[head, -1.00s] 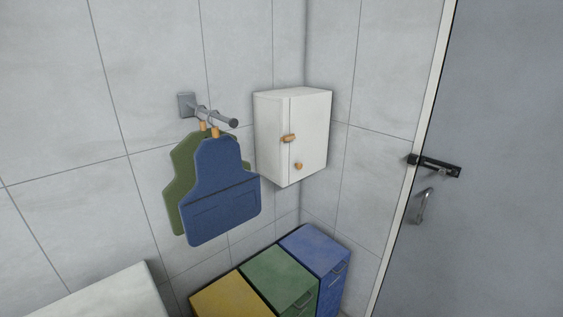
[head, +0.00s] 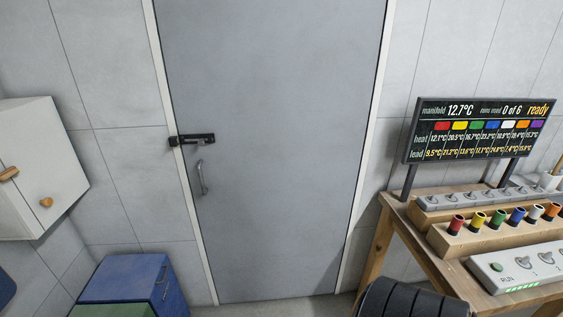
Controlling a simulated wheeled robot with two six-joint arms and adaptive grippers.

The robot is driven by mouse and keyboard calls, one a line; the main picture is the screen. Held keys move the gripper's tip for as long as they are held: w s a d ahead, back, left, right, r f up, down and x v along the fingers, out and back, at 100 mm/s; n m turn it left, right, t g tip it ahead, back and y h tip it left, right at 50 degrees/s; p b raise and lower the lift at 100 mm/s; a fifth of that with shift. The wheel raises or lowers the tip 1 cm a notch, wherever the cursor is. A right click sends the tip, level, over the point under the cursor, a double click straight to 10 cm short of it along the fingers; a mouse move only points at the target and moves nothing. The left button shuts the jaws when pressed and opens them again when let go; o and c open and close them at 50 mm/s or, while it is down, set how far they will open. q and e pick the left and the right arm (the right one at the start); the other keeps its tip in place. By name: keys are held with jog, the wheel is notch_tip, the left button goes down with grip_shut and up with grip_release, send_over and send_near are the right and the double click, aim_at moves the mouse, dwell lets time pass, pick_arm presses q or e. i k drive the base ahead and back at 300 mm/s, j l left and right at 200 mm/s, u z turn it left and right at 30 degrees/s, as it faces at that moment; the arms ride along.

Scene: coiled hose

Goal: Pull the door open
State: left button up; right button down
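The grey door (head: 275,150) stands shut in its white frame (head: 366,150) in the middle of the head view. A black sliding bolt (head: 196,140) sits at its left edge and reaches across to the frame. A curved metal pull handle (head: 202,178) is fixed to the door just below the bolt. Neither of my grippers shows in the head view.
A white wall cabinet (head: 40,165) hangs at the left above blue (head: 140,275) and green (head: 112,310) bins. At the right a wooden bench (head: 405,215) carries coloured plugs, switches and a display (head: 480,130). Black coils (head: 412,298) lie at the bottom, right of the door.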

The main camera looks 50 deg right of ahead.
aim_at(283, 90)
jog(key=z, duration=1.6)
